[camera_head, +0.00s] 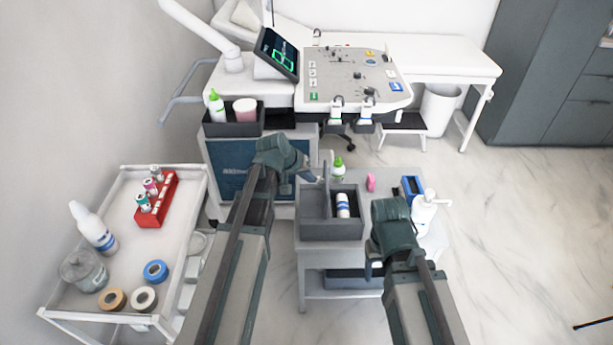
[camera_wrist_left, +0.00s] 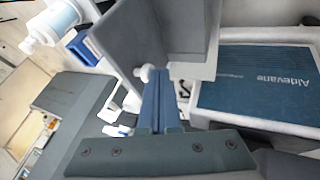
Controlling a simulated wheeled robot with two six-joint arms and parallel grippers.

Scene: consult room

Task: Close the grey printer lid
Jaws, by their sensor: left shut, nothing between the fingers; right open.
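The grey printer (camera_head: 332,229) is an open box on the small white table. Its grey lid (camera_head: 313,203) appears as an upright panel on the box's left side. Inside, right of the lid, is a white cylinder with a blue band (camera_head: 342,205). My left gripper (camera_head: 313,178) is shut and empty at the lid's upper left; I cannot tell if it touches. In the left wrist view, a grey panel (camera_wrist_left: 165,28), seemingly the lid, is close ahead of the blue fingers (camera_wrist_left: 157,85). My right gripper (camera_head: 376,265) is open at the printer's right; its fingers are mostly hidden.
A green-capped bottle (camera_head: 338,168) and a pink item (camera_head: 371,183) stand behind the printer. A blue box (camera_head: 411,187) and a white pump bottle (camera_head: 424,212) stand to its right. The ultrasound cart (camera_head: 235,172) is behind; a white trolley (camera_head: 125,261) is left.

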